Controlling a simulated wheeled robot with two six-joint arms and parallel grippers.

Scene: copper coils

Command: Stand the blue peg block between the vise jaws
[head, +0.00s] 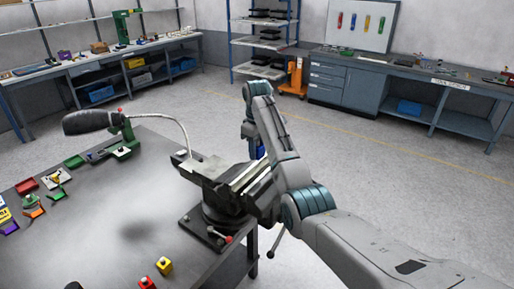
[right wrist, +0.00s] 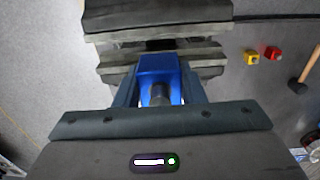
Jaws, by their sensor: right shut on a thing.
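My right gripper (head: 257,143) is beyond the vise in the head view, partly hidden by its own arm. It is shut on the blue peg block (right wrist: 158,68), which shows between the two fingers (right wrist: 160,92) in the right wrist view. A dark round peg end faces that camera. In the head view only a small blue part of the block (head: 260,152) shows. The vise (head: 222,190) stands at the table corner, its pale jaws (right wrist: 160,50) just ahead of the block in the wrist view. The block overlaps the near jaw in that picture; I cannot tell its depth. My left gripper is out of view.
The dark workbench (head: 125,215) carries a yellow button box (head: 165,265), a red one (head: 146,283) and several small coloured parts at left. Open floor lies right of the table.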

